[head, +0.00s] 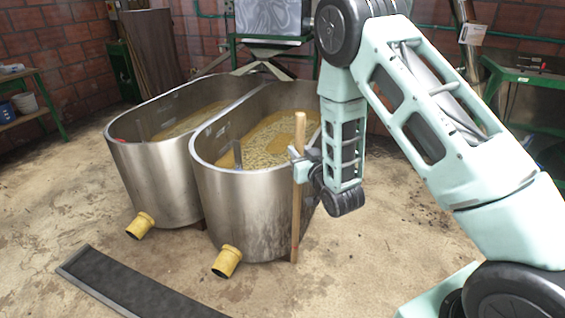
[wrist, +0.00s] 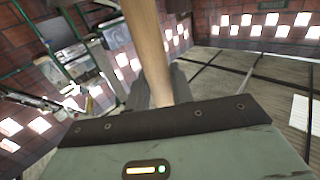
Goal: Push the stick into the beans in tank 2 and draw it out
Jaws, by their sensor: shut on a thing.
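A long wooden stick (head: 298,200) stands upright in front of the right-hand steel tank (head: 235,205). My gripper (head: 301,163) is shut on the stick in its upper part. The stick's lower end is down near the floor, outside the tank wall. In the wrist view the stick (wrist: 148,50) rises from between my gripper's fingers (wrist: 158,88). Both tanks hold pale beans; the beans (head: 265,142) in the right-hand tank show most. I cannot read which tank is numbered 2. The left-hand tank (head: 155,175) stands right beside it.
Yellow pipe stubs (head: 227,262) stick out at the base of each tank. A dark channel (head: 130,285) lies on the floor at front left. A green bench (head: 530,75) stands at right. The concrete floor in front of the tanks is mostly clear.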

